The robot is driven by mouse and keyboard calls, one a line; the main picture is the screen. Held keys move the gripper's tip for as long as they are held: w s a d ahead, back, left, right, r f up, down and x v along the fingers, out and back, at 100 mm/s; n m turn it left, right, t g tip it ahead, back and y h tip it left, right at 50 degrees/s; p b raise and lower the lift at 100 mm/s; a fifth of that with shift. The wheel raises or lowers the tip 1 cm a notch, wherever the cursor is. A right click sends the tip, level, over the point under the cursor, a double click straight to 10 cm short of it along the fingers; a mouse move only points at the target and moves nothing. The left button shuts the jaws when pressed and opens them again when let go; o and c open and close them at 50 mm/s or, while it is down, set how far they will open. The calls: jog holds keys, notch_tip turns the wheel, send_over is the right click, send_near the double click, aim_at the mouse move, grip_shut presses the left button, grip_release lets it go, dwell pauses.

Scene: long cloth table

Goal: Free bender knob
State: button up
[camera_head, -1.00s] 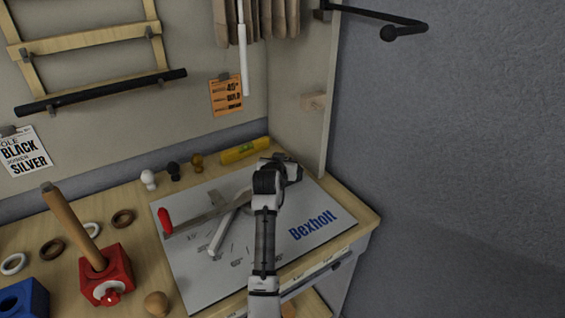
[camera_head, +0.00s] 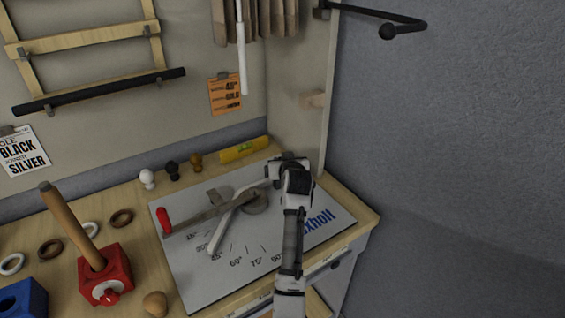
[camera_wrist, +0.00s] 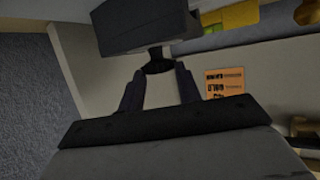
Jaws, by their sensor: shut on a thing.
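The bender lies on the white board (camera_head: 190,285), with its red handle grip (camera_head: 164,220) at the left. Its round die (camera_head: 255,201) and pale arm (camera_head: 222,232) show plainly. My gripper (camera_wrist: 158,78) is at the bender's right end, its fingertips hidden behind my wrist in the head view. In the wrist view its dark fingers meet on a small dark round piece, which looks like the bender knob (camera_wrist: 158,67). A larger dark block (camera_wrist: 140,28) lies just beyond it. I cannot tell whether the knob is still attached.
A yellow level (camera_head: 244,149) lies along the back wall, with several small knobs (camera_head: 172,170) to its left. A red block with a wooden handle (camera_head: 105,278) stands left of the board. The side panel (camera_head: 303,125) is close behind my wrist.

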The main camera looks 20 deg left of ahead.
jog(key=n+g+y+b, duration=0.1)
jog(key=n+b, duration=0.1)
jog(key=n+g+y+b, duration=0.1)
jog(key=g+y, duration=0.1)
jog(key=w+d+n+g+y+b, duration=0.1)
jog(key=n+b, duration=0.1)
jog(key=shift+f+n+g+y+b, duration=0.3)
jog(key=shift+f+y, duration=0.05)
jog(key=shift+y, duration=0.05)
jog(key=n+g+b, duration=0.1)
jog(key=n+g+y+b, duration=0.1)
jog(key=n+g+b, duration=0.1)
jog(key=n+g+y+b, duration=0.1)
jog(key=n+g+b, duration=0.1)
jog(key=shift+w+d+r, duration=0.15)
jog(key=shift+w+r, duration=0.05)
jog(key=shift+w, duration=0.2)
jog(key=shift+g, duration=0.4)
jog(key=o, duration=1)
jog(key=shift+r, duration=0.1)
jog(key=shift+r+t+p, duration=0.1)
jog(key=shift+t+p, duration=0.2)
jog(key=shift+t, duration=0.1)
